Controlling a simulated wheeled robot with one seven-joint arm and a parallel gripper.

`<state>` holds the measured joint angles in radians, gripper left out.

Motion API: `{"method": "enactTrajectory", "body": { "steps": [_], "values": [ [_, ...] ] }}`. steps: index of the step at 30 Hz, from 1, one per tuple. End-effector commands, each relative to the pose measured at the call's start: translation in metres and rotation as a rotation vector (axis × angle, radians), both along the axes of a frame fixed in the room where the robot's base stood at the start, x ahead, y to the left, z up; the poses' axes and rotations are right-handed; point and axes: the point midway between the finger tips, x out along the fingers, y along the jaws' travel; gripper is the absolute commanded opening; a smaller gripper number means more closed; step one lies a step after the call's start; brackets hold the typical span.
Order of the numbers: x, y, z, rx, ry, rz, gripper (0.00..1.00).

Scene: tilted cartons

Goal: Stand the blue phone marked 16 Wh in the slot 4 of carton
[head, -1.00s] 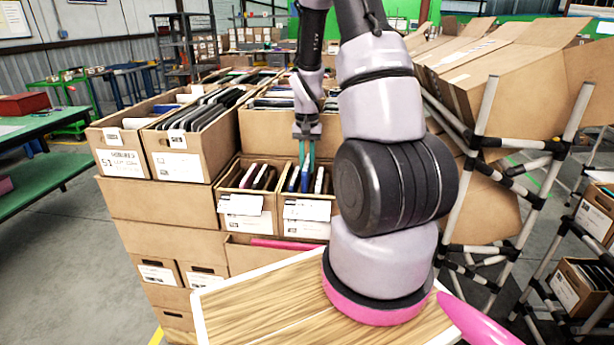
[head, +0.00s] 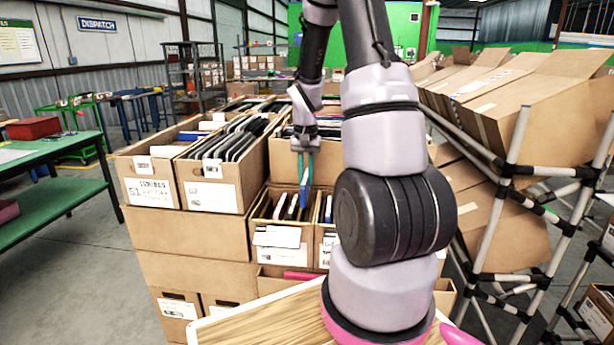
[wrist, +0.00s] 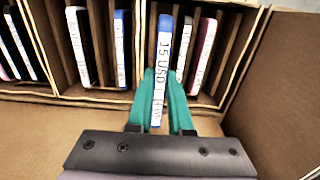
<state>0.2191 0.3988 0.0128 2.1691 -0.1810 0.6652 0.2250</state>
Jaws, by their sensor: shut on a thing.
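My gripper (head: 304,172) is shut on a blue phone (head: 304,188) with a white label edge. In the wrist view the phone (wrist: 160,70) stands upright between the teal fingers (wrist: 162,95). Its label reads "15 USD" and a partly hidden Wh figure that looks like 16. In the head view it hangs above two small slotted cartons, the left one (head: 280,256) and the right one (head: 322,252), near the gap between them. The right carton is partly hidden by my arm. I cannot read which slot is number 4.
In the wrist view, a white phone (wrist: 77,45), a blue phone (wrist: 122,50) and others stand in divided slots around the held one. A tall carton wall (wrist: 285,85) rises at the right. Fuller cartons (head: 215,185) stand left, and a tube rack (head: 505,190) stands right.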

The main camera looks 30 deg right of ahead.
Motion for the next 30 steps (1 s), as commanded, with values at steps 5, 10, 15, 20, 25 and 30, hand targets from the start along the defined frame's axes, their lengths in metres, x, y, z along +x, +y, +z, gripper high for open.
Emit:
{"method": "enactTrajectory", "body": {
  "steps": [5, 10, 15, 20, 25, 30],
  "values": [
    [-0.001, 0.0, -0.02, 0.001, 0.003, 0.001, 0.0],
    [-0.001, 0.001, -0.042, 0.001, 0.004, 0.002, 0.0],
    [-0.001, 0.001, -0.064, 0.001, 0.003, 0.001, 0.0],
    [-0.001, 0.0, -0.079, 0.0, 0.002, 0.001, 0.0],
    [0.0, 0.0, -0.088, 0.001, 0.001, 0.001, 0.0],
    [0.0, 0.0, -0.09, 0.0, 0.0, 0.001, 0.0]
  ]
}}
